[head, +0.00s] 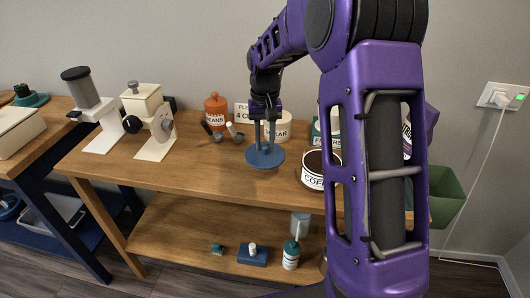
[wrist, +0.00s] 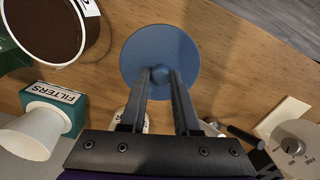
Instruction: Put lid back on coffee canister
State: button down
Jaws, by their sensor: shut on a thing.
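The blue round lid (head: 265,160) is held by its knob in my gripper (head: 264,142), over the wooden cabinet top in the head view. In the wrist view the lid (wrist: 147,48) lies flat-side on, with the fingers (wrist: 160,76) closed on its small knob. The coffee canister (head: 312,180), white with a "COFFEE" label, stands open to the right of the lid, partly hidden by my arm. In the wrist view the canister (wrist: 78,52) shows dark coffee inside, at upper left, apart from the lid. The exact height of the lid is hard to tell.
A sugar canister (head: 283,127) stands behind my gripper. A filters box (wrist: 62,98) is near the coffee canister. The front middle of the top is clear.

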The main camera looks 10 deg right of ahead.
aim_at(265, 145)
notch_tip(265, 145, up, 3)
jog(key=shift+r, duration=0.1)
jog(key=s+d+r+p, duration=0.3)
jog(key=d, duration=0.4)
jog(key=s+d+r+p, duration=0.2)
jog(key=s+d+r, duration=0.2)
jog(key=d, duration=0.4)
notch_tip(265, 145, down, 7)
jog(key=b, duration=0.4)
jog(key=shift+w+a+b, duration=0.2)
jog(key=shift+b, duration=0.2)
jog(key=shift+r+p, duration=0.1)
jog(key=shift+p, duration=0.25)
jog(key=shift+f, duration=0.2)
dwell(1.3)
